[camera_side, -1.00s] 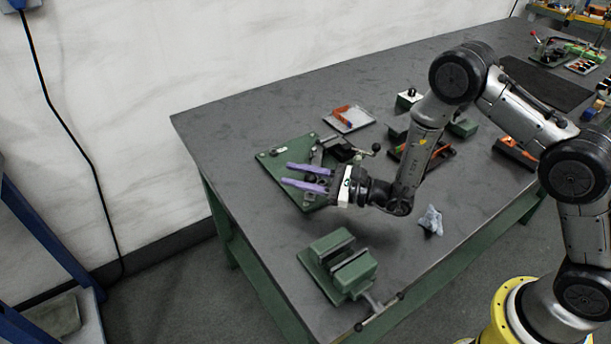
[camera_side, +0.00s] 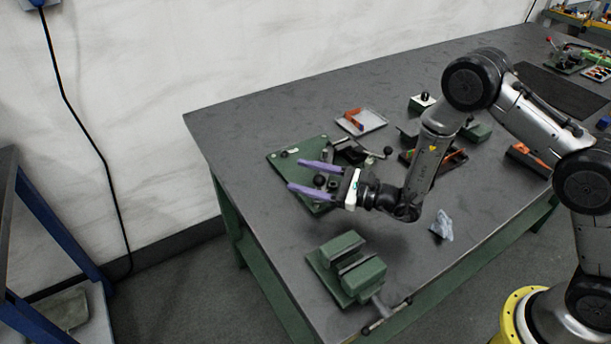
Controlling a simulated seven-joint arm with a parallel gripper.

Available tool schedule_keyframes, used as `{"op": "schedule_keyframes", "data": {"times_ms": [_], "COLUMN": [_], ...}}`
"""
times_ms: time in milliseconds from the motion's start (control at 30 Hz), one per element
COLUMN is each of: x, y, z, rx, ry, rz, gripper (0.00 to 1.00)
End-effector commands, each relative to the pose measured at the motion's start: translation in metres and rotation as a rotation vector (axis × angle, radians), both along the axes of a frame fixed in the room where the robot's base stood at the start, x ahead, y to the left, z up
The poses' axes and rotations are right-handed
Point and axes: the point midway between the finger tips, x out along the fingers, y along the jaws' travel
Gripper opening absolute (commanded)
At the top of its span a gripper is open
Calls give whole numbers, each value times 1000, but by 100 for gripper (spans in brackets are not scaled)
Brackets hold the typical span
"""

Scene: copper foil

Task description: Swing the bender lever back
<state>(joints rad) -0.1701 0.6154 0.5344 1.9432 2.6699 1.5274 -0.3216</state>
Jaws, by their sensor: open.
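The bender is a green base plate (camera_side: 283,163) with a dark mechanism on it, left of centre on the bench. A metal bar with a black ball end (camera_side: 388,150) sticks out to its right. My gripper (camera_side: 296,175), with two purple fingers, is over the front part of the plate, pointing left. It is open. A black round knob (camera_side: 319,181) shows between the fingers, apart from both as far as I can see. I cannot tell which of the two ball-ended parts is the bender lever. My gripper's body hides part of the plate.
A green vise (camera_side: 345,268) stands at the bench's front edge. A crumpled blue-grey cloth (camera_side: 442,226) lies right of my wrist. Behind the bender are a grey tray (camera_side: 372,121) with an orange piece and a small block with a black knob (camera_side: 421,103). The bench's left end is clear.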

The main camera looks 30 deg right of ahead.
Motion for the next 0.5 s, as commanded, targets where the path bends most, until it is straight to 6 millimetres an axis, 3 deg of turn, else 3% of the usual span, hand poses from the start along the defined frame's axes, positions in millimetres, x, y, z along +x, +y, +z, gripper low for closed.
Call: {"op": "schedule_keyframes", "data": {"times_ms": [167,500], "x": [-7,-62], "y": [-7,-48], "z": [0,0], "rx": [-1,0], "ry": [1,3], "rz": [-3,-5], "gripper": [62,62]}}
